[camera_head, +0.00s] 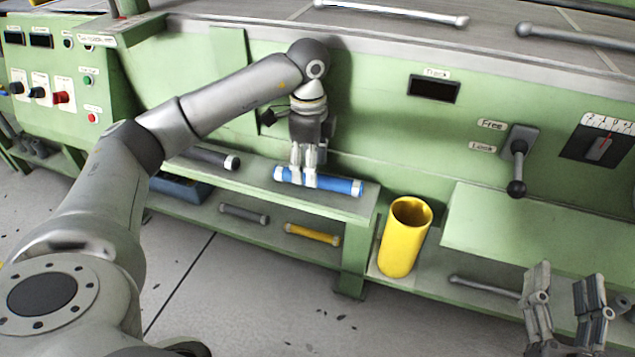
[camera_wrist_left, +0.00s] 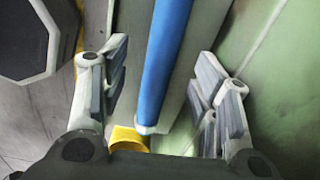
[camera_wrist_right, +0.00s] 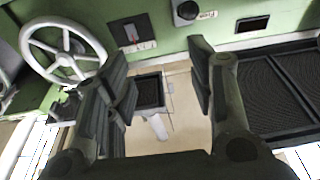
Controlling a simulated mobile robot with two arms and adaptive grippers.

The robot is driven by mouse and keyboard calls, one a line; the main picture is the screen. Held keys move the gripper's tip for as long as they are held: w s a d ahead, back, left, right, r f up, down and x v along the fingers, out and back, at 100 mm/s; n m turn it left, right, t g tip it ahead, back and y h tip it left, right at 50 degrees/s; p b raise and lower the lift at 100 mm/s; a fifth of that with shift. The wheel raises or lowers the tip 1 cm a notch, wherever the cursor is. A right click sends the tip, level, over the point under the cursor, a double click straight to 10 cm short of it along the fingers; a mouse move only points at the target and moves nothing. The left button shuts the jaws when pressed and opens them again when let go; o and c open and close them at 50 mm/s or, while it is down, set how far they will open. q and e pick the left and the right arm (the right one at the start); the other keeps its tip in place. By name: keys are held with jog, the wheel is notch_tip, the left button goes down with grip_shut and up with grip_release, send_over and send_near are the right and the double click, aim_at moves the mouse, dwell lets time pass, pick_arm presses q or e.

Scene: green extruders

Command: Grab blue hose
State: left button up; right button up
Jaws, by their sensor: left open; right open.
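The blue hose (camera_head: 338,185) is a blue cylinder with white end caps, lying on the upper green shelf of the machine. My left gripper (camera_head: 303,180) reaches down over its left part. In the left wrist view the blue hose (camera_wrist_left: 165,65) runs between the two open fingers of my left gripper (camera_wrist_left: 160,100), with gaps on both sides; whether the fingers touch it cannot be told. My right gripper (camera_head: 568,318) is open and empty at the lower right. In the right wrist view nothing is between the fingers of my right gripper (camera_wrist_right: 165,90).
A dark hose (camera_head: 212,157) lies left of the blue one. A grey hose (camera_head: 244,213) and a yellow hose (camera_head: 312,234) lie on the lower shelf. A yellow cylinder container (camera_head: 404,238) stands right of the shelf. A lever (camera_head: 518,165) sticks out of the green panel.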

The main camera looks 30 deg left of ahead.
pick_arm(q)
jog(key=shift+f+b, duration=0.45)
jog(key=shift+f, duration=1)
pick_arm(e)
jog(key=shift+s+a+r+t+y, duration=0.1)
jog(key=shift+s+r+t+y, duration=0.15)
jog(key=shift+r+t, duration=0.4)
jog(key=shift+s+d+r+t+y, duration=0.15)
jog(key=shift+s+r+t, duration=0.2)
jog(key=shift+r, duration=0.55)
jog(key=shift+s+a+r+t+y, duration=0.2)
jog(key=shift+r+t, duration=0.3)
jog(key=shift+r, duration=0.25)
pick_arm(q)
jog(key=c, duration=1.2)
